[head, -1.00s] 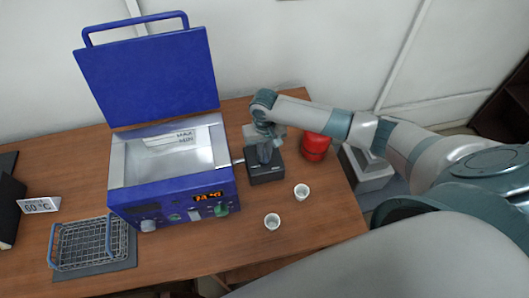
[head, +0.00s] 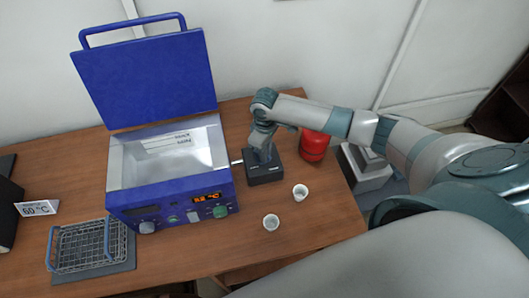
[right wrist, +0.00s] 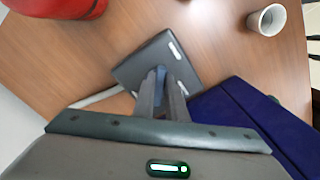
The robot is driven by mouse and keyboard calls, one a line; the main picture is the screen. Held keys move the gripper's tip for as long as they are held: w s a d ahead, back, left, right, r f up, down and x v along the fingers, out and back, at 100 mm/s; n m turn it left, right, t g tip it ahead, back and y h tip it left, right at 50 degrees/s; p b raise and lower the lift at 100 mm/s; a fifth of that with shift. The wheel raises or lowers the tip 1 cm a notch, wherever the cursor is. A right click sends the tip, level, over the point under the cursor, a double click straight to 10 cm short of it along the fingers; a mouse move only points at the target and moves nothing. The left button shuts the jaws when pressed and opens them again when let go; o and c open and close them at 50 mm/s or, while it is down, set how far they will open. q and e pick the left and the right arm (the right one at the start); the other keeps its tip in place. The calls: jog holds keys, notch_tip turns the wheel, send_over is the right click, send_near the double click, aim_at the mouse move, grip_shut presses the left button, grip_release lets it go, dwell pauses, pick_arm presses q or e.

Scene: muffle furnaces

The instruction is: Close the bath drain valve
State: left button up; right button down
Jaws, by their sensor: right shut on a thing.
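The blue water bath (head: 170,195) stands on the table with its lid raised and a metal basin inside. A dark square block (head: 266,177) sits close to its right side, with a short light pipe between them. The block also shows in the right wrist view (right wrist: 135,68). My right gripper (head: 262,152) is down over the block. In the right wrist view its fingers are shut on a small blue handle (right wrist: 161,74) on top of the block, which I take as the drain valve. The fingers hide most of the handle, so its angle is unclear. My left gripper is not in view.
A red container (head: 314,145) stands right of the block. Two white cups (head: 300,192) stand in front of it. A wire basket (head: 85,246) on a dark mat and a 60 °C sign (head: 38,208) are at the left.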

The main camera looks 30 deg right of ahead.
jog(key=n, duration=0.4)
jog(key=shift+w+d+n, duration=0.2)
jog(key=shift+w+n, duration=0.05)
jog(key=shift+n, duration=0.05)
jog(key=shift+w+d+n, duration=0.1)
jog(key=shift+w+n, duration=0.1)
jog(key=shift+n, duration=1.7)
jog(key=c, duration=1.8)
grip_release()
jog(key=shift+r+b, duration=0.4)
jog(key=shift+r, duration=0.4)
notch_tip(320, 180, up, 16)
jog(key=b, duration=0.4)
jog(key=shift+b, duration=0.35)
